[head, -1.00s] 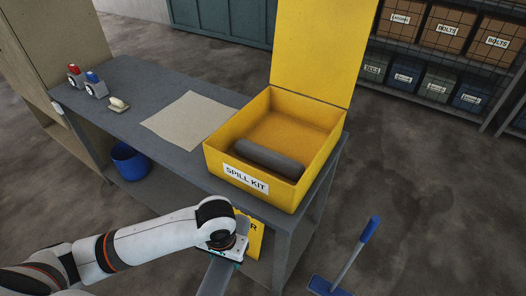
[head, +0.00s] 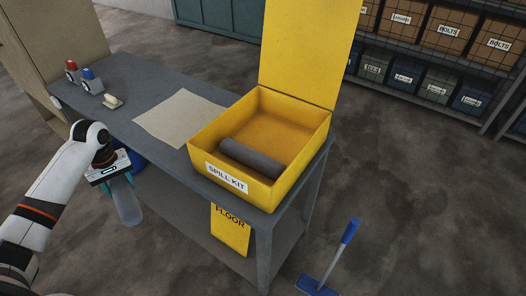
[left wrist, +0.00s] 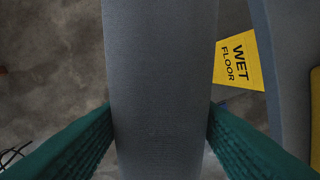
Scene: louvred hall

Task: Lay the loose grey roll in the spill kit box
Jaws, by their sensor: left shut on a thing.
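The loose grey roll (head: 126,205) hangs below my left gripper (head: 118,183), left of the bench and clear of it. In the left wrist view the roll (left wrist: 160,60) runs up the middle, with the green fingers of my left gripper (left wrist: 160,115) shut on its two sides. The yellow spill kit box (head: 232,186) stands on the right end of the bench with its lid up. Another dark grey roll (head: 252,158) lies inside along its front wall; the rest of the floor behind it is bare. My right gripper is not in view.
The grey bench (head: 140,92) carries a beige sheet (head: 180,117), red and blue capped items (head: 92,81) and a small pale item (head: 113,102). A yellow wet floor sign (head: 231,232) is below the box.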

